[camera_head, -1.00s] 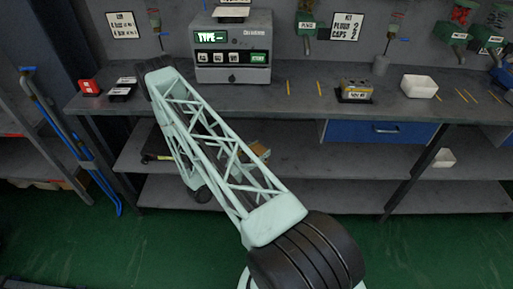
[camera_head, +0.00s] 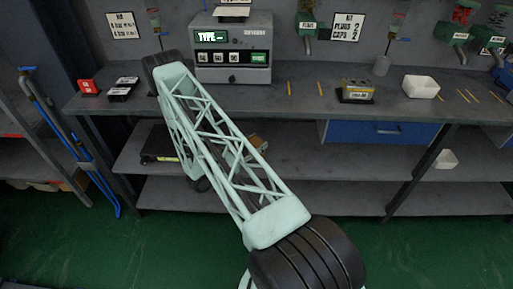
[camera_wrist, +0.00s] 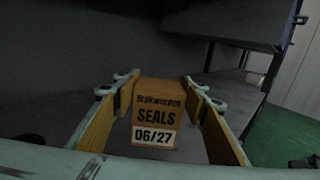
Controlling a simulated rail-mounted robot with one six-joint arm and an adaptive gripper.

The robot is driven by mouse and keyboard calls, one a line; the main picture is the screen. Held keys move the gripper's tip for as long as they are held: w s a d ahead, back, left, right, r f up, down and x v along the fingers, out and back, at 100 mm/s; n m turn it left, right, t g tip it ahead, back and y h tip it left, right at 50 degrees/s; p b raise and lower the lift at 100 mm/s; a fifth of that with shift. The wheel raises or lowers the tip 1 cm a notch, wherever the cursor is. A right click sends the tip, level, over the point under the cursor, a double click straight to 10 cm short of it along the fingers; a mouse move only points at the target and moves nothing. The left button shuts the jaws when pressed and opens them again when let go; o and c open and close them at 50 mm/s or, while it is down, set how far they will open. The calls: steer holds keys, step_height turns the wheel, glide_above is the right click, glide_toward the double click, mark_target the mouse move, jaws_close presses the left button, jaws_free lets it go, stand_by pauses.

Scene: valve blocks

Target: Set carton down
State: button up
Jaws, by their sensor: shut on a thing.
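A small brown carton (camera_wrist: 158,92) labelled "SEALS 06/27" is upright in the wrist view. My gripper (camera_wrist: 160,100) is shut on it, with one yellow-padded finger along each side. In the head view a brown bit of what looks like the carton (camera_head: 258,142) shows past my arm, in the space between the bench top and the lower shelf. My arm's lattice link hides most of the gripper there. I cannot tell whether the carton's base touches the middle shelf (camera_head: 300,163).
The bench top (camera_head: 235,97) is just above this space. A blue drawer (camera_head: 380,132) hangs to the right, and a dark flat item with a yellow edge (camera_head: 158,143) lies on the shelf to the left. The shelf right of my arm is clear.

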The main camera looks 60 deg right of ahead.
steer(key=shift+w+d, duration=0.35)
steer(key=shift+s+a+f+b, duration=0.1)
steer(key=shift+f+b, duration=0.65)
steer(key=shift+f, duration=1)
steer(key=shift+f, duration=0.15)
steer(key=o, duration=1)
steer(key=shift+v, duration=0.85)
steer(key=shift+p+v, duration=1.4)
steer(key=shift+v, duration=3.75)
